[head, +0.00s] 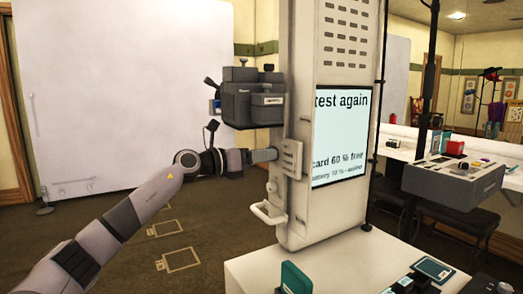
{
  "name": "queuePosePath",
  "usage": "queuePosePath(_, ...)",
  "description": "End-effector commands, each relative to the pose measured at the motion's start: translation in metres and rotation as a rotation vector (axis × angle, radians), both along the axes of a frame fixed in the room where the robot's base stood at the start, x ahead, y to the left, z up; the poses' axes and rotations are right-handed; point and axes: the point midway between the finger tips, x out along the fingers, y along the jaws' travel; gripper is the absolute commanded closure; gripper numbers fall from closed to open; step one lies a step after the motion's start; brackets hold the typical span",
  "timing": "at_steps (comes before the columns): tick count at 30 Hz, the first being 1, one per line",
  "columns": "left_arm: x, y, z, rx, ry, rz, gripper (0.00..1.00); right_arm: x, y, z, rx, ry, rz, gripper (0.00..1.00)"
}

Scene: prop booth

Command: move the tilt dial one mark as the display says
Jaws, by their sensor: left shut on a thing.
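The display (342,135) on the pale upright column (300,225) reads "test again", with "card 60 % free" and a partly legible smaller line below. No turn direction is legible. My left gripper (268,155) reaches the column's left side, just below a dark camera-like unit (250,100). It is shut at a light slotted bracket (291,158). The tilt dial is mostly or wholly hidden by the gripper, and its mark cannot be read. My right gripper is not in view.
A pale handle (268,213) juts out below the gripper. A white counter (335,272) in front carries a teal object (295,279) and small dark devices (405,285). A grey control box (455,182) stands at right. Open carpet lies at left, before a large white panel (130,90).

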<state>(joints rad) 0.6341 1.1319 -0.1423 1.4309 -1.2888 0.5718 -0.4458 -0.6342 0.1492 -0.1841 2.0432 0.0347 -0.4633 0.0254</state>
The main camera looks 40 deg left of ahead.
Motion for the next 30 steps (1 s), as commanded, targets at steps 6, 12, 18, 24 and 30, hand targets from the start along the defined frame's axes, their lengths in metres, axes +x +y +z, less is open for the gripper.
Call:
queuePosePath(6, -0.0001, 0.0001, 0.0013, -0.136, 0.042, 0.0, 0.91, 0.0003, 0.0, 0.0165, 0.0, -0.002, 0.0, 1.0)
queuePosePath(12, 0.0, 0.0002, -0.0001, -0.146, 0.043, 0.0, 0.91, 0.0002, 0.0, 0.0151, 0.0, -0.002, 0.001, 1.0)
queuePosePath(18, 0.0, 0.0002, 0.0, -0.145, 0.041, 0.0, 0.35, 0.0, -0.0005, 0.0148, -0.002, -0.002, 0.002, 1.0)
queuePosePath(24, 0.0001, 0.0002, 0.0001, -0.145, 0.041, 0.0, 0.35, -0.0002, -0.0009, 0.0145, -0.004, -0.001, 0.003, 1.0)
queuePosePath(30, -0.0031, 0.0018, -0.0013, -0.145, 0.043, 0.001, 0.35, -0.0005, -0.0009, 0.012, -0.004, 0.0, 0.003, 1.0)
